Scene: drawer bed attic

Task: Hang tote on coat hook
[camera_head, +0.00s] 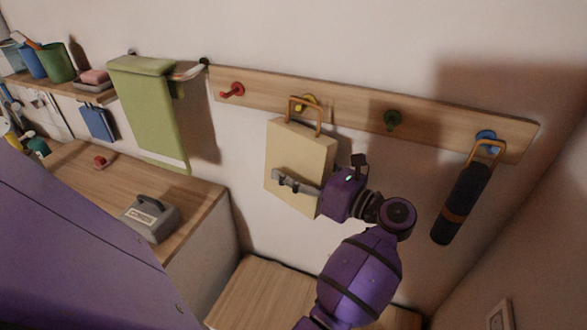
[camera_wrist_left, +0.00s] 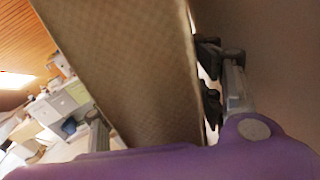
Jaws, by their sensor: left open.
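The beige tote (camera_head: 312,147) is upright against the wall below the wooden hook rail (camera_head: 350,108). Its tan handle (camera_head: 319,117) reaches up to the yellow hook (camera_head: 307,101) and overlaps it; I cannot tell for certain that the hook bears it. My left gripper (camera_head: 297,183) is open at the lower part of the tote, with a grey finger across its front. In the left wrist view the tote (camera_wrist_left: 125,60) fills the space between the spread fingers of the left gripper (camera_wrist_left: 160,110). My right gripper is not in view.
The red hook (camera_head: 233,90) and green hook (camera_head: 392,120) are bare. A dark folded umbrella (camera_head: 462,203) hangs on the blue hook (camera_head: 486,138). A green towel (camera_head: 150,110) hangs at left, above a wooden counter (camera_head: 200,190) with a grey box (camera_head: 150,218).

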